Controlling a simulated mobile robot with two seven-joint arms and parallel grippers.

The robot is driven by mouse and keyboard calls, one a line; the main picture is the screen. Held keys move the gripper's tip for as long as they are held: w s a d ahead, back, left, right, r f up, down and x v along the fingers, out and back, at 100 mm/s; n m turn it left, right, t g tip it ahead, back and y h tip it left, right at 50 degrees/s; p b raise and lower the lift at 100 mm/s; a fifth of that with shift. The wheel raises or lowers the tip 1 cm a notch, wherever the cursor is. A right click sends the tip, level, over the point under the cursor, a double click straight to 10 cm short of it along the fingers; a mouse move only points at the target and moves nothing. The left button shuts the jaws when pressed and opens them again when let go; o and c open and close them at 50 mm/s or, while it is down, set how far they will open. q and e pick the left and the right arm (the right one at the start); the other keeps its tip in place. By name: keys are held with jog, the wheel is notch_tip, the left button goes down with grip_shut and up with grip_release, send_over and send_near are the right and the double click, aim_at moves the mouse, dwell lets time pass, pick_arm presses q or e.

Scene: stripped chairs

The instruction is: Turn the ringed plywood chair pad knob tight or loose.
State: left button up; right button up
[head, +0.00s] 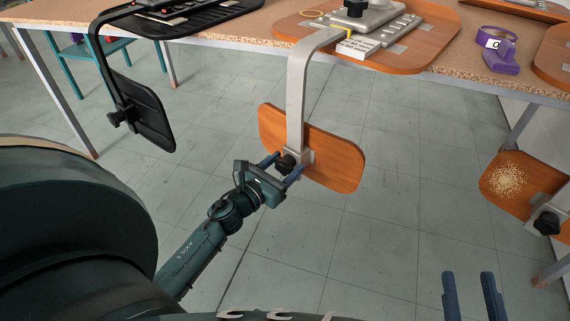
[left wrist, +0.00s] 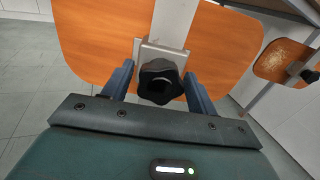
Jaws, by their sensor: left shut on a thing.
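The black lobed knob (head: 286,163) sits on a metal bracket at the pad. It also shows in the left wrist view (left wrist: 160,82). My left gripper (head: 283,168) is shut on this knob, one blue finger on each side. My right gripper (head: 471,274) is open and empty at the lower right.
A black chair pad (head: 150,110) with its own knob hangs at the left. Another plywood pad (head: 495,185) with a pale speckled patch hangs at the right. A purple tape dispenser (head: 497,50) stands on the table. Floor between the pads is clear.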

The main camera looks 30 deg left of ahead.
aim_at(282, 169)
pick_arm(q)
jog(key=c, duration=0.5)
jog(key=shift+o, duration=0.5)
jog(key=n+p, duration=0.1)
jog(key=n, duration=0.2)
jog(key=shift+r, duration=0.2)
jog(key=o, duration=1.1)
jog(key=shift+f, duration=0.25)
jog(key=shift+c, duration=0.2)
jog(key=o, duration=0.7)
jog(key=shift+c, duration=0.2)
jog(key=shift+s+a+b, duration=0.2)
jog(key=shift+s, duration=1.3)
jog(key=shift+s+a+b, duration=0.15)
jog(key=shift+s, duration=1.35)
jog(key=shift+d, duration=0.1)
